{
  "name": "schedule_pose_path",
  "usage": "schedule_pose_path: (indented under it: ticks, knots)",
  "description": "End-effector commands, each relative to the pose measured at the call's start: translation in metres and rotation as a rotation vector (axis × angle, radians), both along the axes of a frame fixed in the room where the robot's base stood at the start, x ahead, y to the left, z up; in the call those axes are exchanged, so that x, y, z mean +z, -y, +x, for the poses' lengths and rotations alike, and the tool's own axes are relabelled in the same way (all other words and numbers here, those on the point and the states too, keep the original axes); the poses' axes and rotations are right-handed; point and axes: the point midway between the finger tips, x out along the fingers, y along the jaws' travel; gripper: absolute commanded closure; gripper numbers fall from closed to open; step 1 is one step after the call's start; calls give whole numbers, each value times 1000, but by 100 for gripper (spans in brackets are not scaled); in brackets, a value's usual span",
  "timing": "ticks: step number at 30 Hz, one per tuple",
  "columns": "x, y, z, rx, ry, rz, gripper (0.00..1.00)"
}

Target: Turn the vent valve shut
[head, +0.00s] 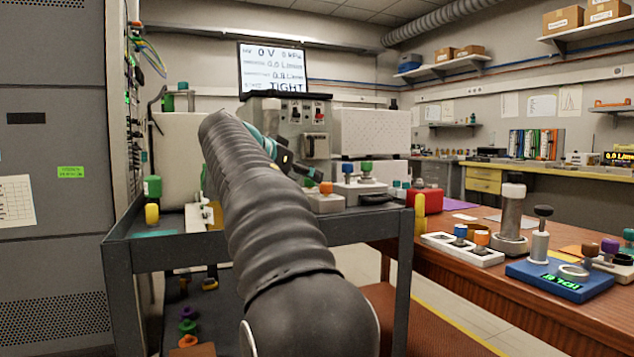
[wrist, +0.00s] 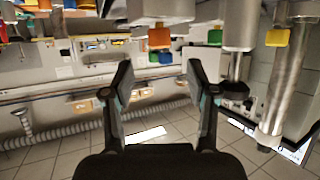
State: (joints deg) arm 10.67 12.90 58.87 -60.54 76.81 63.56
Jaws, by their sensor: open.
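I cannot tell for certain which of the coloured knobs or caps is the vent valve. My gripper (wrist: 160,72) is open and empty in the wrist view, which is upside down. Beyond its fingers, an orange cap (wrist: 159,39) and a green cap (wrist: 215,37) show, with a yellow cap (wrist: 277,38) at the right. No finger visibly touches them. In the head view my gripper (head: 290,165) is partly hidden behind my arm, near the cart's far side. A green-topped fitting (head: 366,170) and an orange-topped block (head: 326,190) stand right of it.
A dark cart (head: 255,240) stands ahead, with a grey switch box (head: 300,120) behind its top. A wall screen (head: 272,68) reads "TIGHT". A wooden bench (head: 470,290) at right holds a blue box (head: 560,282) and a metal column (head: 510,222).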

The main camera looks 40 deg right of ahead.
Motion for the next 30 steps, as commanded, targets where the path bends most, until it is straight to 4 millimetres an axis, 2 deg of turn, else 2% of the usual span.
schedule_pose_path:
  ticks: [3,9,27,30]
  knots:
    - [7,-17,-3,2,0,-1,42]
    - [13,-31,-7,1,0,0,42]
    - [14,-33,-8,3,-2,2,42]
    - [12,-38,-11,33,-29,16,42]
